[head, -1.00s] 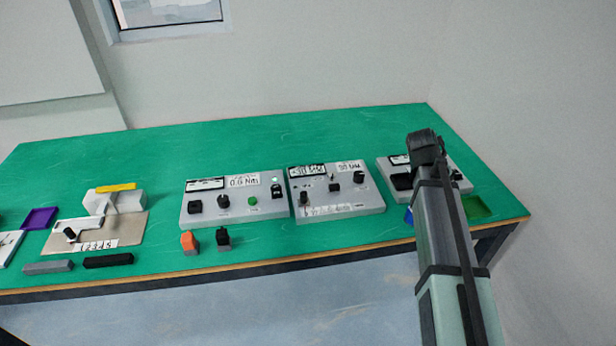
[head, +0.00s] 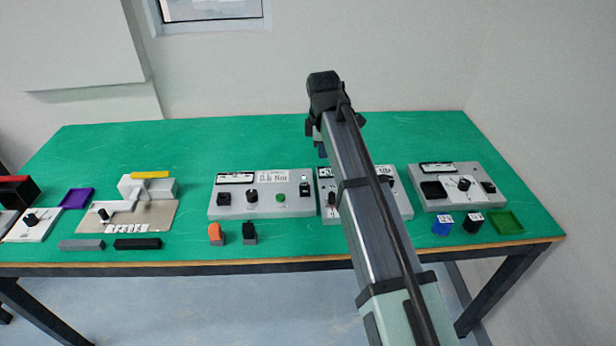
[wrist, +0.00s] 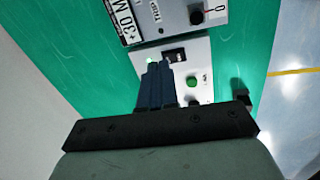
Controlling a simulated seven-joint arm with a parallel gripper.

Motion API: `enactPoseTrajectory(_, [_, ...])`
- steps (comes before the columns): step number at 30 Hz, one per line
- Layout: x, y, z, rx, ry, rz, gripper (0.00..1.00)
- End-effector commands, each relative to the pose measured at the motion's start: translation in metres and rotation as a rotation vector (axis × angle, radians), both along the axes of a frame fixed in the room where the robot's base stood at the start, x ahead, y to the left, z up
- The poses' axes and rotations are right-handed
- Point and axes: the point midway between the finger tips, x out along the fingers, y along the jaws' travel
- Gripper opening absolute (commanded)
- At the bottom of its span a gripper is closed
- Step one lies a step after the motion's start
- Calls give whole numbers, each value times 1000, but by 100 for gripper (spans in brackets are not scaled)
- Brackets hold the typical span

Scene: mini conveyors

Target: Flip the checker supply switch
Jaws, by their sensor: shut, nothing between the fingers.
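A grey box (head: 262,207) with a label reading about 0.6 Nm stands mid-table in the head view. It has a black switch (head: 304,189) at its right end, a green button (head: 280,197) and black knobs. In the wrist view this black switch (wrist: 175,56) lies just beyond my fingers, beside a lit green lamp (wrist: 152,62). My gripper (head: 321,147) is shut and empty, pointing down above and behind the switch's end of the box. Its fingers (wrist: 156,68) cover part of the panel in the wrist view. The switch's exact position cannot be told.
A second grey box (head: 402,207) stands close on the right, partly hidden by my arm. A third control box (head: 462,203) is farther right. Orange (head: 215,233) and black (head: 249,234) pieces lie in front of the first box. The table behind the boxes is clear.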

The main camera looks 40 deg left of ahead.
Motion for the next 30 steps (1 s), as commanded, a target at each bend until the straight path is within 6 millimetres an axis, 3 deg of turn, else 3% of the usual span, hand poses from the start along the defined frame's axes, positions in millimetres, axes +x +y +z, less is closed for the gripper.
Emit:
enactPoseTrajectory(3, [-16, 20, 7, 15, 6, 69, 0])
enactPoseTrajectory(6, [-23, 28, 10, 21, 10, 99, 0])
enactPoseTrajectory(20, [-26, 31, 10, 24, 11, 110, 0])
enactPoseTrajectory(26, [-23, 33, -5, 24, 11, 110, 0])
enactPoseTrajectory(30, [-20, 36, -27, 23, 12, 110, 0])
